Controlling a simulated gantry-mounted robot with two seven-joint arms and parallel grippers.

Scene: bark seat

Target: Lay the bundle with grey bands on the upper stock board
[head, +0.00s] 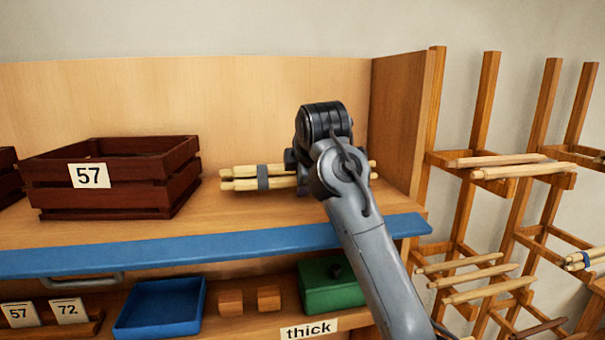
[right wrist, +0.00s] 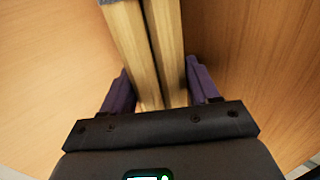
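The bundle with grey bands (head: 240,184) is a set of pale wooden sticks. It lies level along the upper board (head: 245,213), near its right end; whether it rests fully on the wood is hard to tell. A grey band (head: 263,177) shows left of my gripper. My right gripper (head: 305,185) is over the bundle's right part and hides it. In the right wrist view, its purple fingers (right wrist: 160,85) sit close against both sides of the sticks (right wrist: 148,50), apparently shut on them. My left gripper is not in view.
A dark red crate (head: 120,198) marked 57 stands left on the board. A side panel (head: 398,125) closes the right end. Below are a blue tray (head: 160,308), wooden blocks and a green box (head: 325,300). Racks with sticks (head: 510,160) stand at right.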

